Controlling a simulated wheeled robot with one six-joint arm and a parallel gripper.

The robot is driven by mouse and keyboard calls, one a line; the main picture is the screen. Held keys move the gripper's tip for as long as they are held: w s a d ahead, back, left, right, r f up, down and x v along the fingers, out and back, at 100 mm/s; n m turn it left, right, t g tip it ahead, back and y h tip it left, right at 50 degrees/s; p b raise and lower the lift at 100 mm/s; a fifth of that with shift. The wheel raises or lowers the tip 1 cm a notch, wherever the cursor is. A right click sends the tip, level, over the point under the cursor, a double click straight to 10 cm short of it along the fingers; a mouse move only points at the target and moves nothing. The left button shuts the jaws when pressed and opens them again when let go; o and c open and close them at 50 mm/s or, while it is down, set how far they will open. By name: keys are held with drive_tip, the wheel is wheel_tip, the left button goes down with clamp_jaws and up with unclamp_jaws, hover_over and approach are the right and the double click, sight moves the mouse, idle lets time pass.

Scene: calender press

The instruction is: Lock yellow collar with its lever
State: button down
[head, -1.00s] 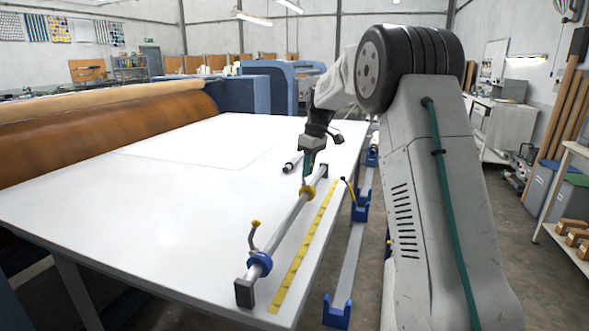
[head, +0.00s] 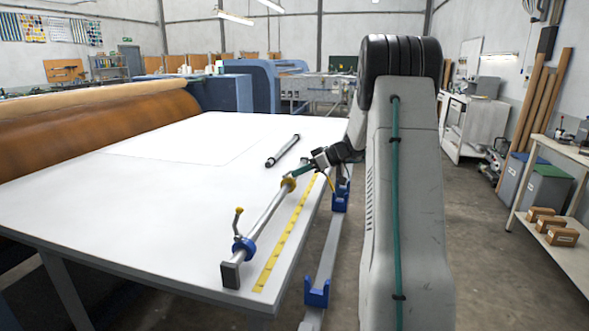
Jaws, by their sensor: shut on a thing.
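The yellow collar (head: 289,184) sits around the grey bar (head: 262,215) near its far end, on the white table. My gripper (head: 296,172), with green fingers, reaches in from the right, low over the table. Its fingertips are right at the collar and shut on its lever. The lever is hidden by the fingers, so I cannot make out its angle. A blue collar (head: 244,248) sits around the same bar near its near end. Its own lever (head: 238,222) stands up with a yellow knob.
A yellow measuring strip (head: 287,233) lies along the table (head: 150,210) right of the bar. A dark-ended rod (head: 283,150) lies behind. Blue cradles (head: 317,292) stand on a rail along the table's right side. The table's left part is clear.

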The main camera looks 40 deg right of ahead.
drive_tip(key=shift+s+d+f+t+y, duration=0.1)
drive_tip(key=shift+s+f+t+y, duration=0.05)
drive_tip(key=shift+f+t+y, duration=0.3)
drive_tip(key=shift+s+d+f+t+y, duration=0.1)
drive_tip(key=shift+f+t+y, duration=0.1)
drive_tip(key=shift+t, duration=0.35)
drive_tip(key=c, duration=1.5)
unclamp_jaws()
drive_tip(key=v, duration=0.7)
drive_tip(key=shift+s+d, duration=0.2)
drive_tip(key=shift+s, duration=0.15)
drive_tip(key=shift+r, duration=0.1)
